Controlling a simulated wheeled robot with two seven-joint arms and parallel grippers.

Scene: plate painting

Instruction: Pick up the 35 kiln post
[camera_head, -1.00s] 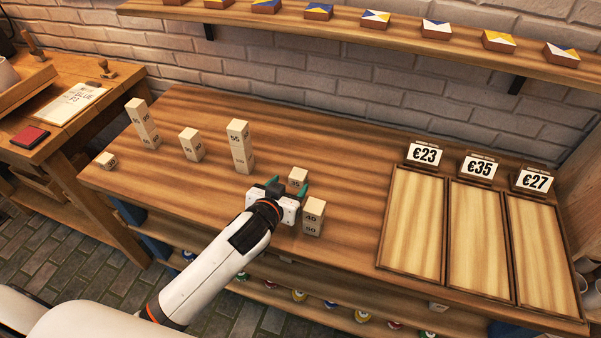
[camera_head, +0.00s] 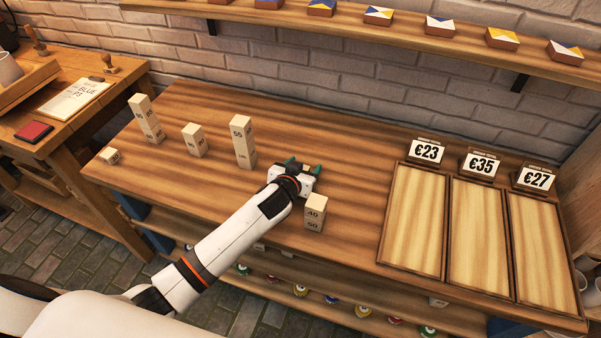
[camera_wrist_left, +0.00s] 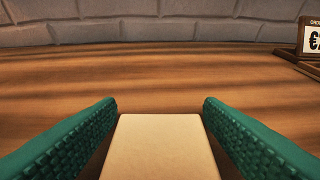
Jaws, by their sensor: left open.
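My left gripper (camera_head: 304,168) is over the middle of the table, with its green-padded fingers apart. In the left wrist view, a pale block-shaped post (camera_wrist_left: 162,147) stands between the two open fingers, with a narrow gap on each side. Only its plain top shows there, so its number cannot be read. In the head view, the gripper hides almost all of this post. My right gripper is not in view.
A stack marked 40 and 50 (camera_head: 315,213) stands close in front of the gripper. A tall stack topped by 55 (camera_head: 242,142) is to its left, with other posts (camera_head: 194,140) further left. Framed trays (camera_head: 412,222) with price signs lie at right.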

